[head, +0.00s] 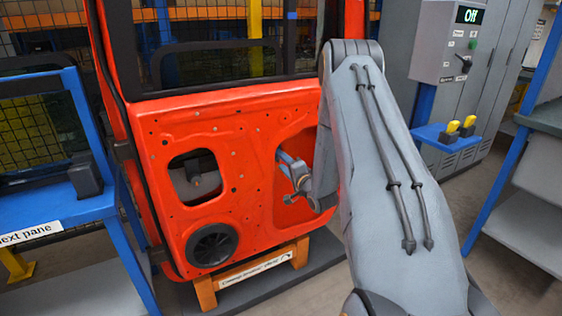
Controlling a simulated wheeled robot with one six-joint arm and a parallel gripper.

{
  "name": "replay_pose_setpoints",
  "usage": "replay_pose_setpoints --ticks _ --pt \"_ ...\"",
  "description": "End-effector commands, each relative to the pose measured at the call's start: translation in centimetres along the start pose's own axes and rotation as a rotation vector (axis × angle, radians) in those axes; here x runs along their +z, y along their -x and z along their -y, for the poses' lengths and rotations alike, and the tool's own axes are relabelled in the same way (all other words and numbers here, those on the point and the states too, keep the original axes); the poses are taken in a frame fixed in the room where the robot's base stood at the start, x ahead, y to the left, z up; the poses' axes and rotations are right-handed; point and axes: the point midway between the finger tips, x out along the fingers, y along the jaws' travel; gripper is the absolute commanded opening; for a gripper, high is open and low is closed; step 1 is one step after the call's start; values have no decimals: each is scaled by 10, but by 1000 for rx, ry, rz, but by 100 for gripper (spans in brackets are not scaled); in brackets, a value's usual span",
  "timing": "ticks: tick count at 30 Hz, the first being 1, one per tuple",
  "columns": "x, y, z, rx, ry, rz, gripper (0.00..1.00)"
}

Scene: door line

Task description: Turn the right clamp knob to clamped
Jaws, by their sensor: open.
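The orange-red door (240,130) stands upright in the middle of the head view. Its inner panel has a left opening, in which a small round brownish knob (196,181) shows, and a right opening. My gripper (286,178) is at the right opening, its jaws open, with nothing visible between them. I cannot make out the right clamp knob; my gripper and wrist cover much of that opening. Whether my gripper touches anything there cannot be told.
A wooden stand (208,292) with a label is under the door. A blue rack (100,208) stands left. At right are a grey control box (447,45) reading "Off", a blue shelf (432,134) with two yellow-topped items, and a workbench (545,112). My arm hides the door's right side.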

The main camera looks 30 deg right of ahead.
Motion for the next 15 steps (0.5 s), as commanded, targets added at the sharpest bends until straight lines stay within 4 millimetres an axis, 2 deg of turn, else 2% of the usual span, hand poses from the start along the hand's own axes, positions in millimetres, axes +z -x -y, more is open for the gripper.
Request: replay_pose_setpoints --ticks 3,9,15 --pt "0 22 -1 3 -2 0 48" --pt "0 50 0 2 -1 0 48" --pt "0 62 0 2 -2 0 48"
